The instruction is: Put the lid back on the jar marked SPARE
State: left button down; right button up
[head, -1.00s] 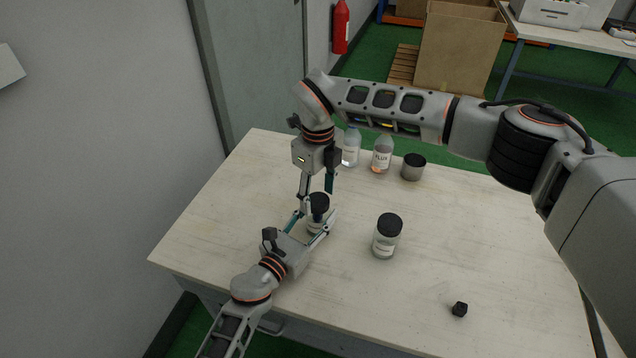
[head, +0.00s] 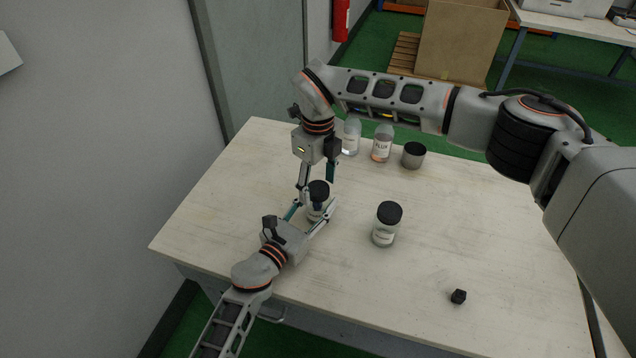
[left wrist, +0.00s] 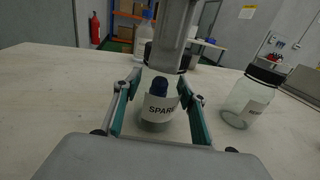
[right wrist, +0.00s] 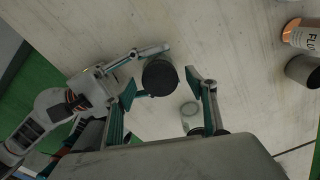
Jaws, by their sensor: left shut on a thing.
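The jar marked SPARE (left wrist: 158,112) stands upright on the table, its clear body between the fingers of my left gripper (head: 315,208), which is shut on it. A black lid (right wrist: 160,77) sits on top of this jar and looks level; I cannot tell if it is fully seated. My right gripper (right wrist: 163,84) is above the jar, pointing down, with its fingers open on either side of the lid.
A second jar with a black lid (head: 385,226) stands to the right. Behind are a clear bottle (head: 351,139), a FLUX bottle (head: 382,145) and a grey metal cup (head: 413,156). A small black block (head: 459,296) lies at front right. The table's left side is clear.

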dwell(0.3)
notch_tip(320, 180, up, 12)
dwell(0.5)
pick_arm(q)
jog(key=c, duration=1.1)
grip_release()
jog(key=shift+s, duration=0.1)
jog(key=v, duration=1.2)
jog(key=shift+f, duration=0.1)
